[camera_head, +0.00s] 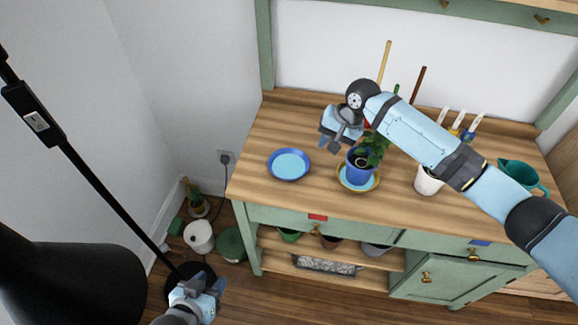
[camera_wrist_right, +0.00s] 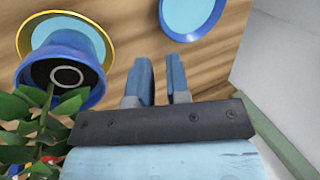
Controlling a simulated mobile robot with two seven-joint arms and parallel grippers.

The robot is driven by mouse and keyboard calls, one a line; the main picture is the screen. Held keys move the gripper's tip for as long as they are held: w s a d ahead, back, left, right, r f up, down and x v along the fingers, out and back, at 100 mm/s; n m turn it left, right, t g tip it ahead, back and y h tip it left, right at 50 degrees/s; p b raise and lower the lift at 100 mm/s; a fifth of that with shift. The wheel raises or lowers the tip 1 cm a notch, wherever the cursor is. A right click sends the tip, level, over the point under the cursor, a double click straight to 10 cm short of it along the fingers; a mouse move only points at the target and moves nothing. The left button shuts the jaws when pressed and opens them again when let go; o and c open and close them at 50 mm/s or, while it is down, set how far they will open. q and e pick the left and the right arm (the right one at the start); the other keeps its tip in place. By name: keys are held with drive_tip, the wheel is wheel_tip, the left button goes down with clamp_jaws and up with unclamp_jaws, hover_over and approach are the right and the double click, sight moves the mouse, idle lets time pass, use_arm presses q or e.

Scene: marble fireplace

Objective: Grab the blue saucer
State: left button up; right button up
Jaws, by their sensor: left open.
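The blue saucer (camera_head: 289,165), with a darker blue rim and light blue inside, lies empty on the left part of the wooden tabletop. It also shows at the top of the right wrist view (camera_wrist_right: 193,14), ahead of the fingers. My right gripper (camera_head: 329,143) is above the tabletop, to the right of the saucer and apart from it. In the right wrist view its fingers (camera_wrist_right: 161,75) stand apart with nothing between them. My left gripper (camera_head: 203,283) is open and empty, low at the bottom left, away from the table.
A blue pot (camera_head: 360,165) with a green plant stands on a yellow-rimmed saucer (camera_head: 343,182), close to my right gripper. A white pot (camera_head: 428,181) and a teal watering can (camera_head: 520,173) stand further right. A black lamp pole (camera_head: 110,200) crosses the left side.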

sight(307, 166)
drive_tip(key=x, duration=0.6)
drive_tip(key=b+x, duration=0.1)
drive_tip(key=x, duration=0.4)
drive_tip(key=shift+w+a+f, duration=0.1)
drive_tip(key=shift+a+f, duration=0.2)
drive_tip(key=shift+a, duration=0.1)
clamp_jaws()
